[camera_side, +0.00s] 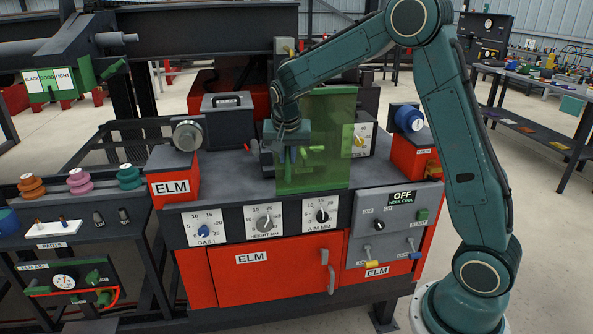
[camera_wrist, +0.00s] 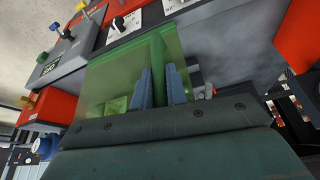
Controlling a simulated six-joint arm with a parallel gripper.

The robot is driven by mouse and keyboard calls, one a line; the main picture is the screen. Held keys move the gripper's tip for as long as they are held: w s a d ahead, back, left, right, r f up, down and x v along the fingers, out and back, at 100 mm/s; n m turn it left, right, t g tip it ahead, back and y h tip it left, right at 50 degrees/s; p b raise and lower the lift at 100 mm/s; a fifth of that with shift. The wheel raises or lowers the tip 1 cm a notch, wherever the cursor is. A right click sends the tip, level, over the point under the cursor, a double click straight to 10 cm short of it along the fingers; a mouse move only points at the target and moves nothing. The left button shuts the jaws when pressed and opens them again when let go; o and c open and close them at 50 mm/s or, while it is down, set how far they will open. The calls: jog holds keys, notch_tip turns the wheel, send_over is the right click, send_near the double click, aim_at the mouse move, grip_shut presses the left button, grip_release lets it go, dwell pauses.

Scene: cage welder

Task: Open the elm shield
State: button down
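The elm shield (camera_side: 322,135) is a see-through green panel standing upright at the front of the ELM welder's top, in front of the work area. It also shows in the wrist view (camera_wrist: 110,80). My gripper (camera_side: 292,155) is at the left part of the shield, pointing down, partly seen through or beside the panel. In the wrist view, the two blue-grey fingers of my gripper (camera_wrist: 159,72) stand on either side of a solid green upright bar (camera_wrist: 158,48), which looks like part of the shield. The fingers are very close to the bar; whether they press on it is unclear.
The ELM welder has a front panel with several dials (camera_side: 264,221) and a switch box (camera_side: 395,225) at right. A red ELM block with a round metal knob (camera_side: 188,135) stands left of my gripper. A parts shelf (camera_side: 60,228) is at far left.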

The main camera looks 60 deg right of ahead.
jog(key=w+a, duration=1.6)
jog(key=shift+w+a, duration=0.15)
jog(key=shift+a, duration=0.05)
dwell(0.6)
dwell(0.4)
jog(key=c, duration=1.4)
grip_release()
jog(key=shift+r, duration=0.15)
jog(key=s+a+r, duration=0.2)
jog(key=s+a, duration=0.5)
jog(key=a, duration=0.4)
jog(key=shift+s+r, duration=0.15)
jog(key=shift+r, duration=0.1)
